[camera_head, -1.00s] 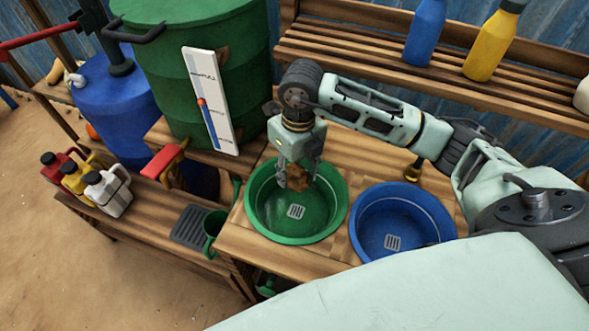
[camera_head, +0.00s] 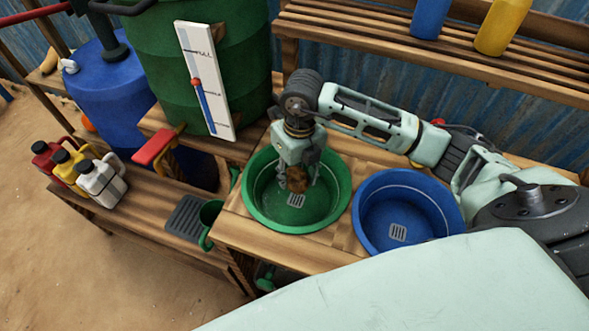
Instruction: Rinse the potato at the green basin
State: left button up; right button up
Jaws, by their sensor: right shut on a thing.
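The brown potato (camera_head: 297,180) is in my right gripper (camera_head: 297,178), whose fingers are shut on it. It hangs inside the green basin (camera_head: 262,205), toward the back of it. The basin is round, with a grey drain grate (camera_head: 296,201) in its floor. I cannot tell whether the potato touches the basin floor. No water shows on it. My left gripper is not in view.
A blue basin (camera_head: 440,222) stands right of the green one. Behind are a green barrel (camera_head: 240,75) with a level gauge (camera_head: 203,80) and a red-handled tap (camera_head: 153,146). A green mug (camera_head: 209,222) and several jugs (camera_head: 101,182) stand on the lower left bench.

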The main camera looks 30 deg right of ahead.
aim_at(295, 172)
jog(key=shift+f+b, duration=2.55)
jog(key=shift+f, duration=1.4)
jog(key=shift+r+p, duration=3.3)
jog(key=shift+r, duration=1.25)
jog(key=shift+r+p, duration=1.75)
jog(key=shift+r, duration=0.85)
jog(key=shift+r, duration=0.1)
jog(key=shift+r+p, duration=1.3)
jog(key=shift+r, duration=0.65)
